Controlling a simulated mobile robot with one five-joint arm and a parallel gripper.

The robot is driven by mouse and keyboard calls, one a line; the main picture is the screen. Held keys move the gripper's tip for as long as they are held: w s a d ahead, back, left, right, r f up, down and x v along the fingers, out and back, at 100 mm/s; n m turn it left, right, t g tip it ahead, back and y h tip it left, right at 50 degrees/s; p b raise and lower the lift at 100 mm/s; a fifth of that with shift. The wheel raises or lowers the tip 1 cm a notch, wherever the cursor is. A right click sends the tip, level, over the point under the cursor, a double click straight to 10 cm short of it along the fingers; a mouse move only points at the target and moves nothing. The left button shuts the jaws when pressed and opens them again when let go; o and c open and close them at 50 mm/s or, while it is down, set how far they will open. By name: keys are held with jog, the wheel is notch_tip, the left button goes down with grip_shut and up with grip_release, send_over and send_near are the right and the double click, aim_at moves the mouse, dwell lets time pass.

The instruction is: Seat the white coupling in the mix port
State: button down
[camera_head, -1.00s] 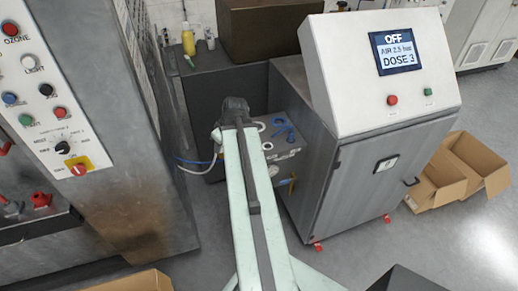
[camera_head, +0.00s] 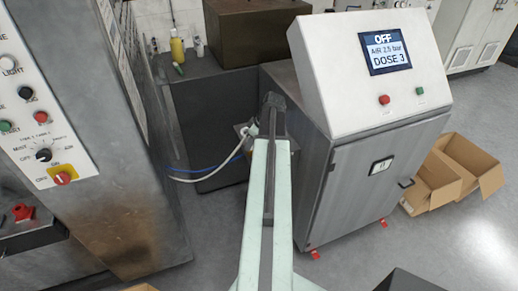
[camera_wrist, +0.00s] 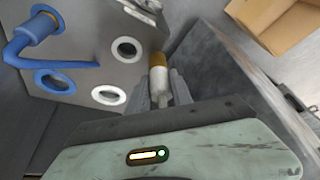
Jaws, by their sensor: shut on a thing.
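In the wrist view, the white coupling (camera_wrist: 159,75) with a brass-coloured end sits between the fingers of my gripper (camera_wrist: 161,88), which is shut on it. The coupling is beside the right edge of the grey port panel (camera_wrist: 85,58); I cannot tell whether they touch. The panel has two white-ringed ports, an upper one (camera_wrist: 126,49) and a lower one (camera_wrist: 109,95), and a blue-ringed port (camera_wrist: 55,82). No label shows which is the mix port. In the head view my dark gripper (camera_head: 272,112) and arm hide most of the panel and the coupling.
A blue fitting with a blue hose (camera_wrist: 42,27) is in the panel's upper left. A white hose (camera_head: 196,177) hangs left of my arm. The grey cabinet (camera_head: 375,180) stands close on the right, with cardboard boxes (camera_head: 440,185) beyond.

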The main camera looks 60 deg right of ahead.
jog(key=d+f+b, duration=0.1)
jog(key=s+d+f+b, duration=0.1)
jog(key=d, duration=0.1)
jog(key=d+f+b, duration=0.1)
jog(key=d, duration=0.1)
jog(key=shift+s+f, duration=0.2)
jog(key=shift+f, duration=0.05)
jog(key=shift+s+a+f+b, duration=0.1)
jog(key=shift+a+f+b, duration=0.2)
jog(key=shift+b, duration=0.35)
jog(key=shift+r, duration=0.1)
jog(key=shift+d, duration=0.1)
jog(key=c, duration=1.1)
grip_release()
jog(key=shift+d, duration=0.1)
jog(key=shift+c, duration=0.2)
jog(key=shift+p, duration=0.35)
